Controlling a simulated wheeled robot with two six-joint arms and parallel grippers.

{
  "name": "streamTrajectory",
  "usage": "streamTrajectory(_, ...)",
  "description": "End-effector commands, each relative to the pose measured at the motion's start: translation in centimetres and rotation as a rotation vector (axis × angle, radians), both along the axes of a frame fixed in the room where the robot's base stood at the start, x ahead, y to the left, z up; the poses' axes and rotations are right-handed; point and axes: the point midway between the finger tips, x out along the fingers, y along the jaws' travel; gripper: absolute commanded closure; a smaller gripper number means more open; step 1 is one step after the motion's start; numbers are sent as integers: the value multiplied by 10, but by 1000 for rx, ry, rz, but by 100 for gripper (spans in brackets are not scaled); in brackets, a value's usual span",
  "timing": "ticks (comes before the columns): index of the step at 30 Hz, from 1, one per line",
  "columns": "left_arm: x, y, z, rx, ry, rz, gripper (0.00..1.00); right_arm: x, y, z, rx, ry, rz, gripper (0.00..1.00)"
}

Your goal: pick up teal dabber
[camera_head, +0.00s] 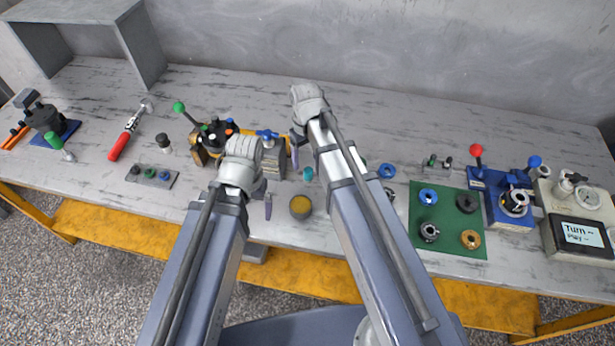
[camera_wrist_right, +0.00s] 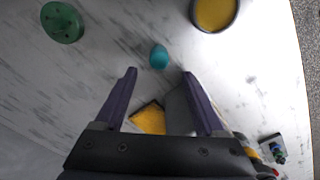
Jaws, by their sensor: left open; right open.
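The teal dabber (camera_head: 308,174) is a small rounded teal piece on the grey table, just left of my right forearm in the head view. In the right wrist view the teal dabber (camera_wrist_right: 159,56) stands beyond the fingertips, roughly centred between them. My right gripper (camera_wrist_right: 159,74) is open and empty, with its two purple fingers apart and not touching the dabber. In the head view my right gripper (camera_head: 295,150) is partly hidden by its own wrist. My left gripper (camera_head: 267,205) is open, left of the dabber and nearer the front edge.
A round pot with a yellow top (camera_head: 300,206) stands close to the dabber. A black-and-gold motor assembly (camera_head: 216,137) is behind my left wrist. A green mat (camera_head: 450,238) with rings lies right. A green round part (camera_wrist_right: 62,22) shows in the wrist view.

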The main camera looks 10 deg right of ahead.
Motion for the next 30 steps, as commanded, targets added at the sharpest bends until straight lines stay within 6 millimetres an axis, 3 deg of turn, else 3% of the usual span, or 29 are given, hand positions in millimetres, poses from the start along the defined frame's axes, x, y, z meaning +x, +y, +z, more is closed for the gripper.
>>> streamTrajectory(1,0,0,-9,0,0,0,0,0,0,-9,0,0,0,28)
streamTrajectory(11,0,0,-16,0,0,0,0,-1,-1,-16,0,0,0,28)
streamTrajectory(22,0,0,-58,0,0,0,0,-6,-5,-58,0,0,0,28)
streamTrajectory(30,0,0,-59,0,0,0,0,-6,-5,-59,0,0,0,28)
